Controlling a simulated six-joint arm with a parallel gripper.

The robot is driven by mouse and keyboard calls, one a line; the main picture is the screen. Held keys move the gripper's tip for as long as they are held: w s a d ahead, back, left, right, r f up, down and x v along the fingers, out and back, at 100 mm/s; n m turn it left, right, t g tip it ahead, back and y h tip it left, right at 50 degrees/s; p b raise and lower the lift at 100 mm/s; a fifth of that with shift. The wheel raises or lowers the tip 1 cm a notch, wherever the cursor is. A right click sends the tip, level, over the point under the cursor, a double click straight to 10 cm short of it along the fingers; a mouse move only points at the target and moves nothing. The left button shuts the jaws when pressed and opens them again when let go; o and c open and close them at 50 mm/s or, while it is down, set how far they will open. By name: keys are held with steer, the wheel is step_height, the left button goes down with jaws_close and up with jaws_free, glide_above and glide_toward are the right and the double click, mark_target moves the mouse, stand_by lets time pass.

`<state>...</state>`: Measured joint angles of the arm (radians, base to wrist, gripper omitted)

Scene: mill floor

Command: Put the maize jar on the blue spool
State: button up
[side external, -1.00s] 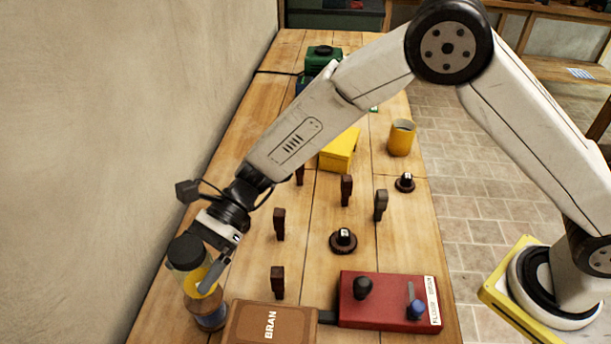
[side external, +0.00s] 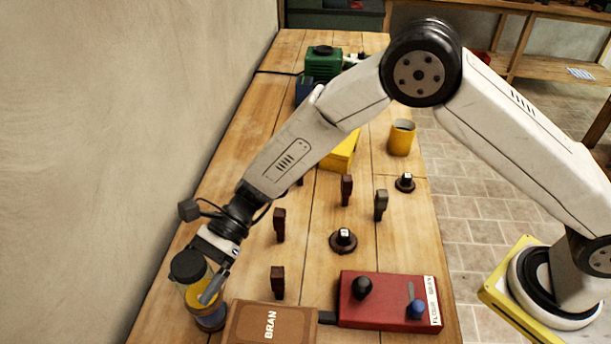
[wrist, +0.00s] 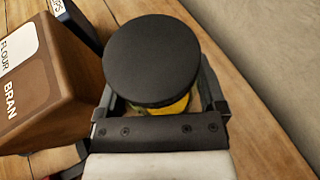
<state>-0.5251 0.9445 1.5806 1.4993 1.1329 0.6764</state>
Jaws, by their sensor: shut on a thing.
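The maize jar has a black lid and yellow contents. It is at the lower left of the side view (side external: 187,266), and its lid fills the middle of the wrist view (wrist: 152,60). My gripper (side external: 200,286) is shut around the jar's body, with a finger on either side in the wrist view (wrist: 165,108). The jar looks nearly upright. The blue spool (side external: 211,322) shows partly, directly below the jar, with a blue band. I cannot tell whether the jar's base touches it. The spool is hidden in the wrist view.
A brown BRAN box (side external: 270,324) stands close to the right of the spool. A red box (side external: 390,302) with levers is further right. Several dark upright pieces (side external: 278,225) stand behind on the bench. The plaster wall (side external: 130,130) is close on the left.

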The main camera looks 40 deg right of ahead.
steer(key=o, duration=1.3)
steer(key=shift+f, duration=0.1)
steer(key=shift+c, duration=0.2)
steer(key=v, duration=1.2)
steer(key=shift+s+d, duration=0.1)
steer(key=shift+d, duration=0.05)
steer(key=s+d+n+t+h, duration=0.2)
steer(key=s+d+n+h, duration=0.2)
steer(key=d, duration=0.6)
steer(key=s+d+n+t+h, duration=0.2)
steer(key=s+d+n+h, duration=0.2)
steer(key=d, duration=0.5)
steer(key=s+d+n+t+h, duration=0.2)
steer(key=s+d+n+h, duration=0.2)
steer(key=d, duration=0.6)
steer(key=shift+s+d+n+t+h, duration=0.4)
steer(key=shift+s+n, duration=0.1)
steer(key=shift+n, duration=0.7)
